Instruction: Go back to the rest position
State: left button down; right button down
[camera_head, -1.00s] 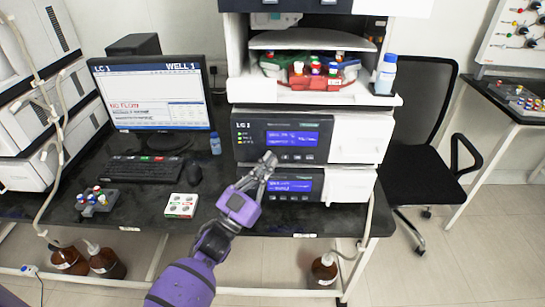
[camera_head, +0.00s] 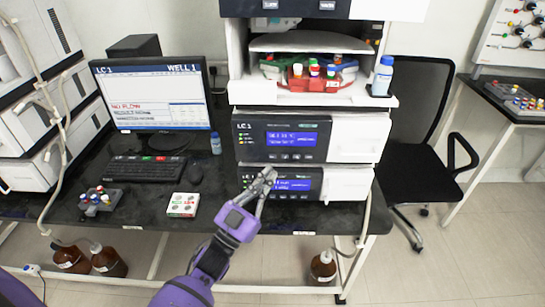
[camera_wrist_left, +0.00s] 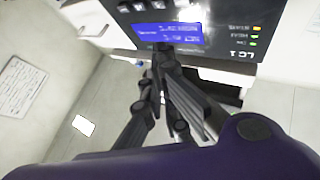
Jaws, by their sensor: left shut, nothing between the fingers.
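My left gripper (camera_head: 265,178) is on a purple arm that comes up from the bottom of the head view. It is shut and empty, in front of the lower module of the LC 1 instrument (camera_head: 283,139). In the left wrist view its dark fingers (camera_wrist_left: 163,70) point toward the instrument's blue display (camera_wrist_left: 168,33). I cannot tell from these views whether they touch the front. My right gripper is not in view.
A monitor (camera_head: 152,93), a keyboard (camera_head: 147,168), a mouse (camera_head: 193,174), a small white box (camera_head: 183,205) and a vial rack (camera_head: 100,198) are on the dark bench. A blue-capped bottle (camera_head: 383,76) stands on the instrument's ledge. An office chair (camera_head: 420,150) stands at right.

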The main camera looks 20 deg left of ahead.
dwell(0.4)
